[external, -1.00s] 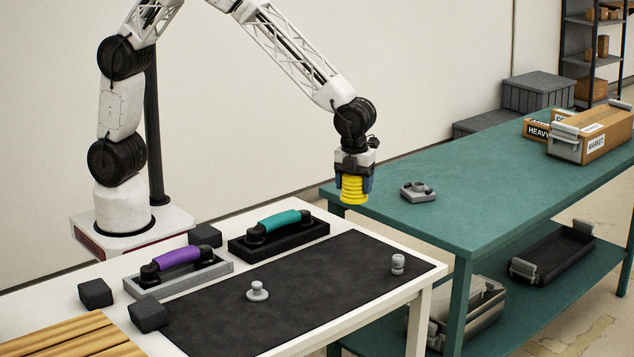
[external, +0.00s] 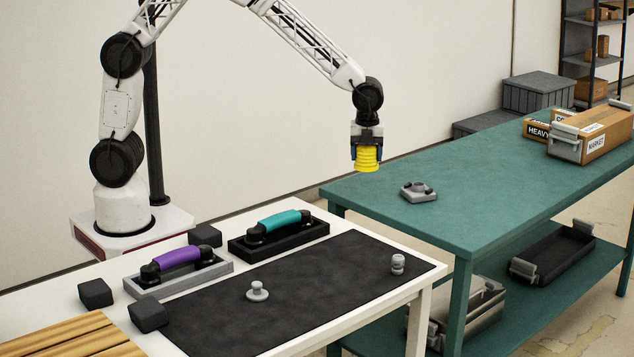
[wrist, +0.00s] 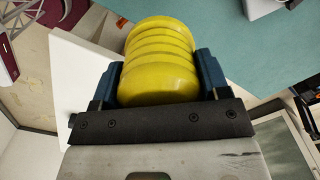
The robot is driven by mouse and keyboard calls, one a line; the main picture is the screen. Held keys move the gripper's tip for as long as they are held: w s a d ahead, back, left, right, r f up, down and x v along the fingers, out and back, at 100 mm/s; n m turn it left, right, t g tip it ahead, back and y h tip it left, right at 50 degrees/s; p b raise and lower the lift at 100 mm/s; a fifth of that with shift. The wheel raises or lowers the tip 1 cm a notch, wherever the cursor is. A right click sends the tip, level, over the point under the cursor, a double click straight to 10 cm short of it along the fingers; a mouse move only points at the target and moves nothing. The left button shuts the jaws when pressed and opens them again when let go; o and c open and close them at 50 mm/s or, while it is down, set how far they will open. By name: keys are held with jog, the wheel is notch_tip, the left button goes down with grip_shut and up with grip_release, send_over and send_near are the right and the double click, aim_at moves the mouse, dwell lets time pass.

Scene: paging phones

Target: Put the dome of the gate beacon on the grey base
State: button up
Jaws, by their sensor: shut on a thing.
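My gripper (external: 367,155) is shut on a yellow ribbed dome (external: 368,163), held in the air near the left edge of the green table. In the wrist view the yellow dome (wrist: 160,62) sits between the two blue fingers of my gripper (wrist: 160,80). A grey base (external: 419,192) with small raised parts lies on the green table, to the right of and below the dome in the external view. The dome and the base are apart.
The green table (external: 480,190) is clear around the base. Crates (external: 590,130) stand at its far right. On the white table, a purple-handled phone (external: 178,258), a teal-handled phone (external: 278,222) and two small grey pieces (external: 257,291) (external: 398,264) stand on or beside a dark mat (external: 320,285).

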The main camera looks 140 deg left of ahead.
jog(key=shift+s+a, duration=0.7)
jog(key=shift+s, duration=0.05)
send_near(418, 190)
jog(key=shift+s+a, duration=0.55)
jog(key=shift+a, duration=0.2)
jog(key=shift+f, duration=0.15)
jog(key=shift+f, duration=1.6)
jog(key=shift+f, duration=0.35)
